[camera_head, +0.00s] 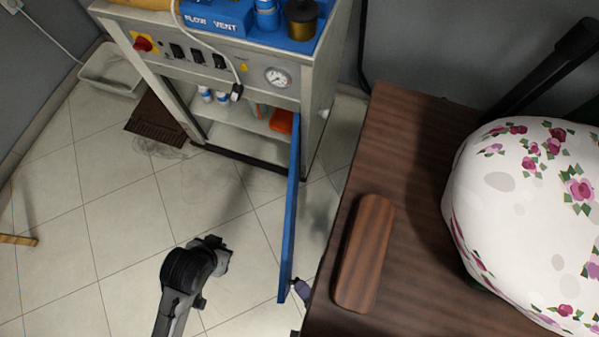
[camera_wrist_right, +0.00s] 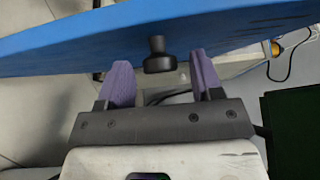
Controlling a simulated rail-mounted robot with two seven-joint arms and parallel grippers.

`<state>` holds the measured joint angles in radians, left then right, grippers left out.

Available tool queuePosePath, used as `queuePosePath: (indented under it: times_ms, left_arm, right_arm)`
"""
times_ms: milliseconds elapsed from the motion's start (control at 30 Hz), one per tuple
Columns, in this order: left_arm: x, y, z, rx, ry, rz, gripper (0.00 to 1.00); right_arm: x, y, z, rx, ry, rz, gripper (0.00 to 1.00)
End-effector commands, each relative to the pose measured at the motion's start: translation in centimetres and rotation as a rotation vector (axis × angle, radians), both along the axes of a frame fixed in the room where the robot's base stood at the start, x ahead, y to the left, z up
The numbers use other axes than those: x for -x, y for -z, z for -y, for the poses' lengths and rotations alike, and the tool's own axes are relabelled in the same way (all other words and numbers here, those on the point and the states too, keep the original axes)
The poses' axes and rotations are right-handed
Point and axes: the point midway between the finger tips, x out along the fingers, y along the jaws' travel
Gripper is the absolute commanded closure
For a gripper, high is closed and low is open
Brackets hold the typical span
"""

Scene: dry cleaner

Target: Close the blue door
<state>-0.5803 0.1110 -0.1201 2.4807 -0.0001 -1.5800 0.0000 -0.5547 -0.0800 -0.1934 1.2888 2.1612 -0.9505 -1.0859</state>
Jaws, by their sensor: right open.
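The blue door (camera_head: 290,215) of the grey cabinet (camera_head: 322,110) stands wide open, seen nearly edge-on in the head view. In the right wrist view the blue door (camera_wrist_right: 60,42) crosses the top, with a black knob (camera_wrist_right: 158,56) on it. My right gripper (camera_head: 301,289) is at the door's near end, on its right side. In the right wrist view its purple fingers (camera_wrist_right: 159,66) are open, one on each side of the knob, with gaps visible. My left gripper (camera_head: 215,256) is over the floor left of the door; its fingers cannot be made out.
A brown wooden table (camera_head: 405,150) stands close right of the door, bearing a wooden block (camera_head: 366,250) and a floral fabric bundle (camera_head: 530,200). Bottles and an orange item (camera_head: 282,121) are inside the cabinet. The tiled floor (camera_head: 120,230) left of the door is mostly clear.

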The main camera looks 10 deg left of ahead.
Motion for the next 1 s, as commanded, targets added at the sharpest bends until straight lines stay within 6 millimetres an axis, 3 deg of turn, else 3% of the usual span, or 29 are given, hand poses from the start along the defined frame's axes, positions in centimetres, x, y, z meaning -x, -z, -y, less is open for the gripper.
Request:
queuePosePath:
  times_ms: [500, 1000]
  left_arm:
    - [0.02, 0.21, -0.30, -0.011, 0.007, 0.000, 1.00]
    - [0.02, 0.22, -0.35, -0.012, 0.008, 0.000, 1.00]
  right_arm:
    - [-0.63, -0.02, -0.80, 0.000, 0.000, 0.000, 0.41]
    - [-0.62, -0.01, -0.78, 0.000, 0.000, 0.000, 0.89]
